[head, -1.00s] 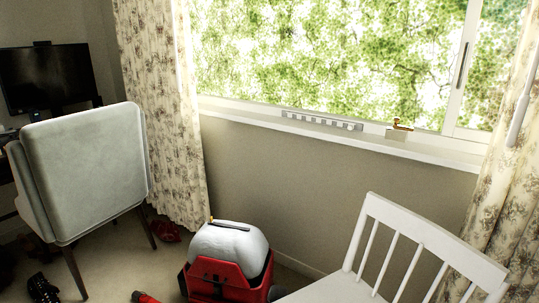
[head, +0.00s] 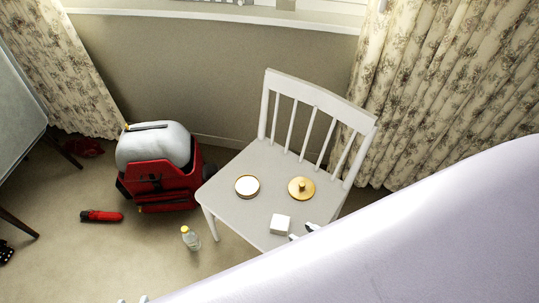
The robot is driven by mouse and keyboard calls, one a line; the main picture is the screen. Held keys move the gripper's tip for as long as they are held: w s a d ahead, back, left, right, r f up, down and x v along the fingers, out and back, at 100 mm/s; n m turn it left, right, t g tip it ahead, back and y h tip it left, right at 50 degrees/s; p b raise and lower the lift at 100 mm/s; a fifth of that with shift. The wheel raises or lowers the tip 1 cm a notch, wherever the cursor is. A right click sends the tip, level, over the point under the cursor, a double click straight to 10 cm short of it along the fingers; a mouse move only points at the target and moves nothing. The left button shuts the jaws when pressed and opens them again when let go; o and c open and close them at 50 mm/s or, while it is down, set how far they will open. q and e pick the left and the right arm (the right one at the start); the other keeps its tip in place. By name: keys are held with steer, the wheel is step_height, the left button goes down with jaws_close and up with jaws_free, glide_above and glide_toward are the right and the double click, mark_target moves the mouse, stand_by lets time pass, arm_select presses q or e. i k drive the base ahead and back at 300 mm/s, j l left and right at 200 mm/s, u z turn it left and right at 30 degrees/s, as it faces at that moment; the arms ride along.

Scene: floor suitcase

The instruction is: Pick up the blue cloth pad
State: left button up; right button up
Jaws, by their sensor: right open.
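I see no blue cloth pad in the head view. My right gripper (head: 303,232) shows only as small dark and white fingertips at the front edge of the white chair's seat, just right of a white block (head: 279,224). The fingertips are apart with nothing visible between them. A large pale surface, which looks like my own arm, fills the lower right and hides what is behind it. Small whitish tips at the bottom edge may be my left gripper (head: 133,300); they are cut off.
A bottle (head: 190,238) and a red object (head: 101,216) are on the floor.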

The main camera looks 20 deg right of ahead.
mark_target(280, 225)
steer(key=j+z, duration=0.15)
steer(key=z, duration=2)
steer(key=k+j+z, duration=0.15)
steer(key=k, duration=0.2)
